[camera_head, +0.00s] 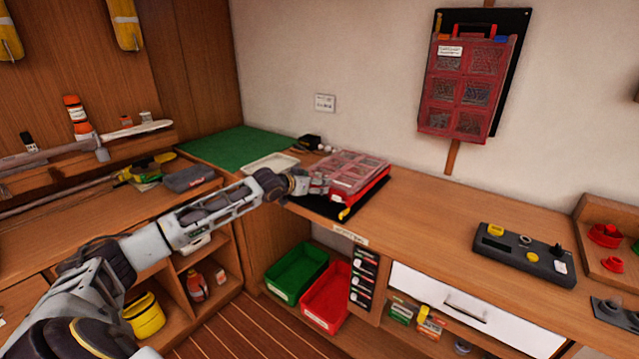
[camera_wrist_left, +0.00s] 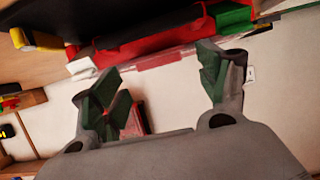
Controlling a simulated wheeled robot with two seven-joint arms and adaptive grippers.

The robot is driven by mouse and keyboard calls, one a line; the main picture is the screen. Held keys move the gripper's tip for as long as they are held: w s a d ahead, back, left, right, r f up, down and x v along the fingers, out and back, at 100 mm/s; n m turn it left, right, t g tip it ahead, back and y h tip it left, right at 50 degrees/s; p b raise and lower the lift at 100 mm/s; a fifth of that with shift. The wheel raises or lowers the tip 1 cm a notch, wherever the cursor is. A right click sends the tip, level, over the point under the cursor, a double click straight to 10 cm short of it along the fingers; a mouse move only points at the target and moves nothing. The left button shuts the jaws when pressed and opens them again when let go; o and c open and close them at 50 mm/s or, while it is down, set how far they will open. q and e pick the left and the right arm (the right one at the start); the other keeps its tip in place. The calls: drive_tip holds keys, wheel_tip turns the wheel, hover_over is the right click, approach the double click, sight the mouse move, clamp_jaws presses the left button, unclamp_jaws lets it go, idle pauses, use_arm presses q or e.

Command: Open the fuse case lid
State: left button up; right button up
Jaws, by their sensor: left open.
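The fuse case (camera_head: 375,187) is a red box with a clear, compartmented lid (camera_head: 352,168), lying on a black mat (camera_head: 325,208) on the wooden bench. The lid looks down on the base. My left gripper (camera_head: 318,184) is at the case's left side, fingers toward it; contact cannot be told from the head view. In the left wrist view the case (camera_wrist_left: 160,38) crosses the top, with a clear lid edge and a white tab (camera_wrist_left: 80,66). My left gripper (camera_wrist_left: 158,75) is open there, with nothing visibly held between its fingers. My right gripper is not in view.
A similar red case (camera_head: 468,88) hangs on the wall. A white tray (camera_head: 271,163) and green mat (camera_head: 235,146) lie behind my gripper. A dark grey block (camera_head: 524,256) sits to the right, with bare bench between. Green (camera_head: 296,273) and red bins (camera_head: 326,297) stand below.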

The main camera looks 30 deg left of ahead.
use_arm(q)
drive_tip(key=shift+x, duration=1.7)
drive_tip(key=shift+d, duration=0.1)
drive_tip(key=c, duration=1.2)
drive_tip(key=shift+r, duration=0.15)
